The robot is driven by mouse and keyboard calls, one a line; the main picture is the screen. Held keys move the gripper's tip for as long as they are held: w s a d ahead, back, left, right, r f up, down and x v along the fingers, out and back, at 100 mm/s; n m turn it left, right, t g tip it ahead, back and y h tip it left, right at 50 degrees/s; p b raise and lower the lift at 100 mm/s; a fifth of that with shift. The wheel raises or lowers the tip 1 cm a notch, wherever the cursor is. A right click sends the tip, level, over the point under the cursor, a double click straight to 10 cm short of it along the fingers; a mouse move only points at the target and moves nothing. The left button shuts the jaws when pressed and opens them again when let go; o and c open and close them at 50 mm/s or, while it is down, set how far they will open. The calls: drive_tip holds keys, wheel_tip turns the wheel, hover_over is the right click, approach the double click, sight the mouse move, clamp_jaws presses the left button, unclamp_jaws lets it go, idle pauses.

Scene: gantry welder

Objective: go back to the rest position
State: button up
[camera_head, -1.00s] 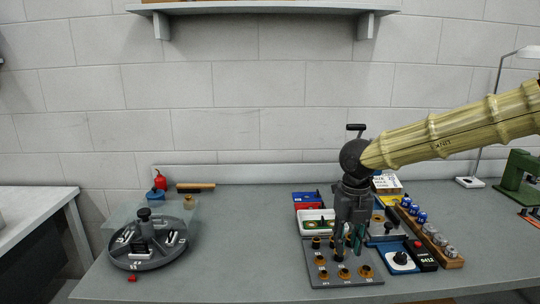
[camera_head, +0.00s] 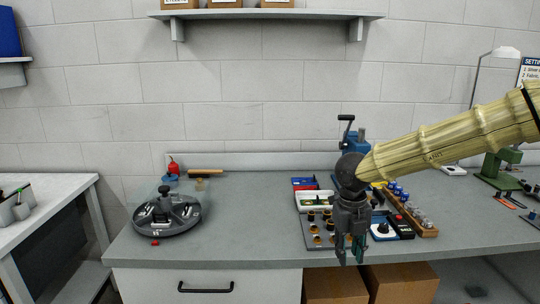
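My gripper (camera_head: 350,260) hangs fingers down at the end of my arm, which comes in from the right in a yellowish, ribbed sleeve. Its two dark fingers are apart, with a gap and nothing visible between them. In the picture the fingertips overlap the front edge of the grey bench (camera_head: 250,222). The gripper covers part of a grey plate with brass-coloured fittings (camera_head: 314,229); how far above or before it the gripper is, I cannot tell.
A round dark turntable (camera_head: 166,214) stands at the bench's left. Small trays, a wooden rack of cylinders (camera_head: 420,222) and a blue device (camera_head: 354,145) are around my gripper. The bench's middle-left is clear. Cardboard boxes (camera_head: 400,283) are below, a shelf (camera_head: 265,14) above.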

drive_tip(key=s+d+f+n+t+h, duration=0.1)
drive_tip(key=s+d+f+n, duration=0.15)
drive_tip(key=f+n, duration=0.55)
drive_tip(key=s+d+f+n+t+h+p, duration=0.1)
drive_tip(key=s+d+f+n+h, duration=0.15)
drive_tip(key=f, duration=0.85)
drive_tip(key=s+d+f+n+t+h, duration=0.15)
drive_tip(key=s+f+n, duration=0.35)
drive_tip(key=f, duration=0.5)
drive_tip(key=s+a+f+n+g+y, duration=0.1)
drive_tip(key=s+f+n+y, duration=0.1)
drive_tip(key=s+f+n, duration=0.2)
drive_tip(key=s+a+f+n+g+y+p, duration=0.1)
drive_tip(key=s+f+n, duration=0.3)
drive_tip(key=s+n, duration=0.4)
drive_tip(key=s+a+f+n+g+y, duration=0.1)
drive_tip(key=s+f+n, duration=0.3)
drive_tip(key=s, duration=1)
drive_tip(key=shift+a+f+n+y, duration=0.15)
drive_tip(key=shift+a+n+y, duration=0.2)
drive_tip(key=shift+n+y, duration=0.65)
